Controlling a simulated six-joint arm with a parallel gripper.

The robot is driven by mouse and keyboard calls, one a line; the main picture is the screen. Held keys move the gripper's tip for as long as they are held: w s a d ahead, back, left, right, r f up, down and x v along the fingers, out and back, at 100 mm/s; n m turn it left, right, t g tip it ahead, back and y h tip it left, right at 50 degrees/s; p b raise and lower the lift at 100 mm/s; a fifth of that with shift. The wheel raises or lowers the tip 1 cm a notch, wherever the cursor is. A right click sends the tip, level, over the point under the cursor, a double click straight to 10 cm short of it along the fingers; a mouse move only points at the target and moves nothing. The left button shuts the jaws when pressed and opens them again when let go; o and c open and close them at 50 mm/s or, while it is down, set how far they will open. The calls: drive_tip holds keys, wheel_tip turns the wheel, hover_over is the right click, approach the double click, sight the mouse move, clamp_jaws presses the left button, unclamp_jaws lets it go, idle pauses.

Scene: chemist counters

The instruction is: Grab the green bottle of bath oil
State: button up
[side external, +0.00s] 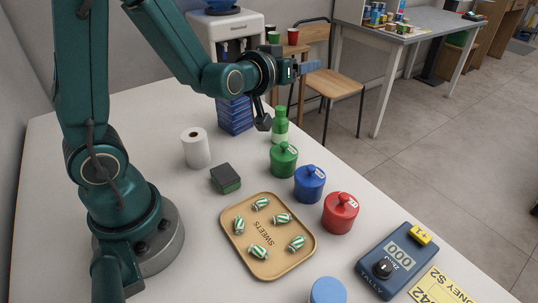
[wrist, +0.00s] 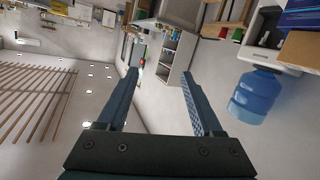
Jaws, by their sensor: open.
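The green bottle (side external: 280,126) stands upright on the white counter in the side view, behind the green jar. My gripper (side external: 307,68) is above it, in the air and pointing sideways to the right, apart from the bottle. In the wrist view my gripper (wrist: 160,92) has its two fingers wide apart with nothing between them. The green bottle does not show in the wrist view.
A green jar (side external: 283,160), blue jar (side external: 309,184) and red jar (side external: 340,213) line the counter's right side. Blue boxes (side external: 235,116) and a white roll (side external: 195,147) stand left of the bottle. A sweets tray (side external: 296,268) lies in front. A chair (side external: 333,84) stands beyond.

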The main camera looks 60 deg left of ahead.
drive_tip(key=g+y, duration=0.1)
hover_over(279, 109)
drive_tip(key=d, duration=0.2)
drive_tip(key=f, duration=0.5)
drive_tip(key=shift+w+a+f, duration=0.2)
drive_tip(key=shift+w+f, duration=0.05)
drive_tip(key=shift+w, duration=0.05)
drive_tip(key=shift+g+y, duration=0.3)
drive_tip(key=shift+g, duration=0.6)
drive_tip(key=f, duration=0.2)
drive_tip(key=s+f, duration=0.1)
drive_tip(key=f, duration=0.1)
drive_tip(key=a+f, duration=0.1)
drive_tip(key=f, duration=0.1)
drive_tip(key=shift+s, duration=0.15)
drive_tip(key=shift+x, duration=2.5)
clamp_jaws()
